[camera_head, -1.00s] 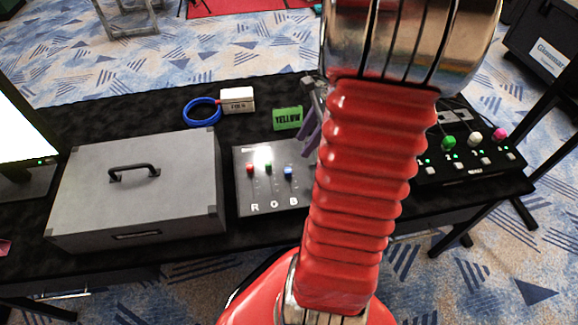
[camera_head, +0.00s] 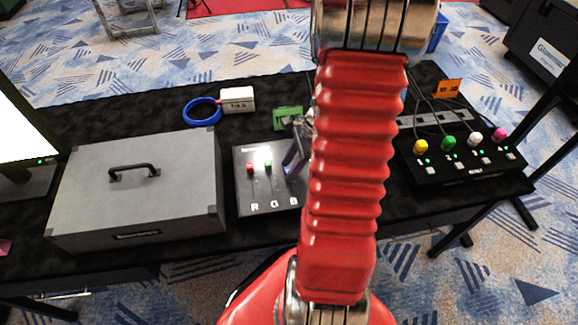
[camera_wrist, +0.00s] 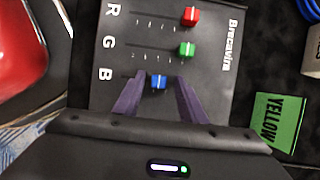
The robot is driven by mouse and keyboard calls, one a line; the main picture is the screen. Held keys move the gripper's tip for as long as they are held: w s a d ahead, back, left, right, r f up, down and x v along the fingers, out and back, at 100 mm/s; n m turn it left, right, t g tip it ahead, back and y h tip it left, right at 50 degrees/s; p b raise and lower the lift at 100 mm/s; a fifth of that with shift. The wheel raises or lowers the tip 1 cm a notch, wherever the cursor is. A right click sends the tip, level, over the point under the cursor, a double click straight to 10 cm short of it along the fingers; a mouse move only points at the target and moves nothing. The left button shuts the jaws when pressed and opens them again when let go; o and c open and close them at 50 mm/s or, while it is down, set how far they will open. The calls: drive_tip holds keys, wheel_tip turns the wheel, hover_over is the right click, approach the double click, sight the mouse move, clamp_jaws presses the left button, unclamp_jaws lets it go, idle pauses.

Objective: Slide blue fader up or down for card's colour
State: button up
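The fader panel (camera_head: 262,196) is a dark box marked R, G, B; it also fills the middle of the wrist view (camera_wrist: 215,85). The blue fader (camera_wrist: 158,82) is in the B slot, with the green fader (camera_wrist: 187,50) and red fader (camera_wrist: 190,16) farther along their slots. My gripper (camera_wrist: 160,80) is open, its two purple fingers on either side of the blue fader with small gaps. In the head view my gripper (camera_head: 293,165) hides the blue fader.
A grey case (camera_head: 140,190) stands left of the panel. A blue ring (camera_head: 202,112) and a white box (camera_head: 237,99) lie behind. A black box with coloured knobs (camera_head: 465,165) and cables is on the right, an orange card (camera_head: 447,88) behind it.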

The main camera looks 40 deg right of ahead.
drive_tip(key=shift+c, duration=0.2)
clamp_jaws()
idle(0.5)
